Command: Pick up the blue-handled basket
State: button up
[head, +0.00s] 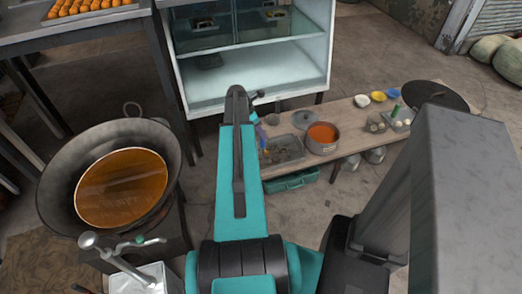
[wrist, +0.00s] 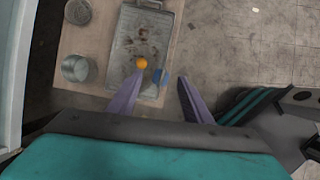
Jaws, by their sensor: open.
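No basket can be made out with certainty. A small blue piece (wrist: 157,77), possibly a handle, shows in the wrist view at the lower right edge of a grey metal tray (wrist: 150,20). It lies between my fingertips as seen in the picture; whether they are close to it in height, I cannot tell. My gripper (wrist: 161,76) is open, its two purple fingers apart with nothing held between them. An orange round thing (wrist: 142,62) lies on the tray just left of the blue piece. In the head view my arm hides most of the gripper.
A low wooden bench (head: 350,112) carries the tray (head: 288,150), a pot of orange liquid (head: 322,138) and small bowls. A teal crate (head: 291,181) sits below. A glass cabinet (head: 250,75) stands behind, and a large wok (head: 60,180) stands at left.

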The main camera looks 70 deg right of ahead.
jog(key=shift+p+x, duration=0.3)
jog(key=shift+x, duration=1.75)
jog(key=shift+a, duration=0.1)
grip_shut()
jog(key=shift+r, duration=0.2)
jog(key=shift+r+b, duration=0.5)
jog(key=shift+r, duration=4.3)
jog(key=shift+w, duration=0.2)
